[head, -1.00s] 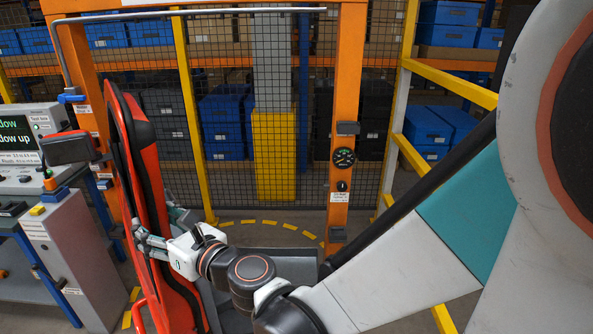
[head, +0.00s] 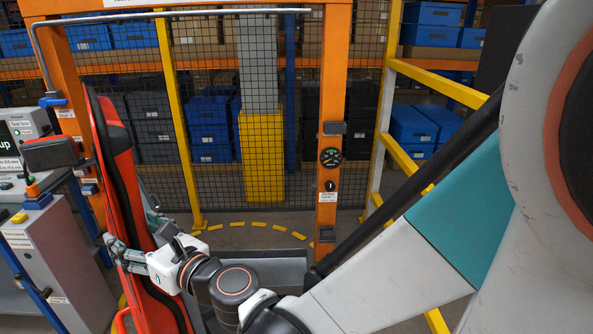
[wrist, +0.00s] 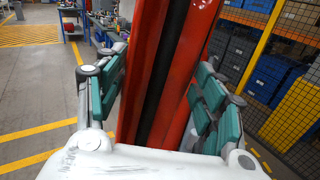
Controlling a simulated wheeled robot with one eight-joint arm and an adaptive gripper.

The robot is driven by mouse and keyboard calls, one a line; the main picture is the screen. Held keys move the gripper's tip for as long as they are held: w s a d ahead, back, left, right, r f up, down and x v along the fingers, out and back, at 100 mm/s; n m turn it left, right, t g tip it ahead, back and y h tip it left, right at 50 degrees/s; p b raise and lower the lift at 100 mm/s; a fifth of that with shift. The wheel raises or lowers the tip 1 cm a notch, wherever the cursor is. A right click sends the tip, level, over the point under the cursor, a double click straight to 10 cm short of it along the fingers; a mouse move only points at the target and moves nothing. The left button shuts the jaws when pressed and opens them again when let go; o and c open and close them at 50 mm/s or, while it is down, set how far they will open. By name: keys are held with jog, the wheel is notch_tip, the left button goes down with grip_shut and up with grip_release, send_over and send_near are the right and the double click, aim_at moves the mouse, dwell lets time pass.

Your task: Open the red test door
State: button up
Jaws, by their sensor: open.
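The red test door (head: 116,160) stands swung out of its orange frame (head: 332,120), seen nearly edge-on at the left in the head view. Its black edge seal faces the frame opening. My gripper (head: 138,240) is at the door's lower part. In the wrist view my gripper (wrist: 160,92) is open, with one green-padded finger on each side of the door's edge (wrist: 190,75). Gaps show between the pads and the door, though contact lower down is hidden. The door's handle cannot be made out.
A test bench (head: 15,150) and grey cabinet (head: 65,260) stand left of the door. A mesh fence (head: 215,150) stands behind the frame. A yellow dashed arc (head: 236,224) marks the floor. Yellow rails (head: 440,82) run at the right.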

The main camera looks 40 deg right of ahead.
jog(key=v, duration=0.7)
jog(key=shift+s, duration=0.15)
jog(key=shift+a+f+n+g+b, duration=0.15)
jog(key=shift+f+n+g+b, duration=0.2)
jog(key=shift+n, duration=0.85)
jog(key=s+d+f+n+g+h+b, duration=0.2)
jog(key=f+n+g+b, duration=0.5)
jog(key=n, duration=1.2)
jog(key=s+d+f+n+g+h, duration=0.1)
jog(key=s+d+f+n+h, duration=0.1)
jog(key=s+d+f+n, duration=0.1)
jog(key=s+d+f+n+g+h, duration=0.1)
jog(key=s+d+f+n+h, duration=0.2)
jog(key=d+n, duration=0.5)
jog(key=shift+s+d+f, duration=0.2)
jog(key=shift+s+f, duration=0.35)
jog(key=shift+s, duration=0.6)
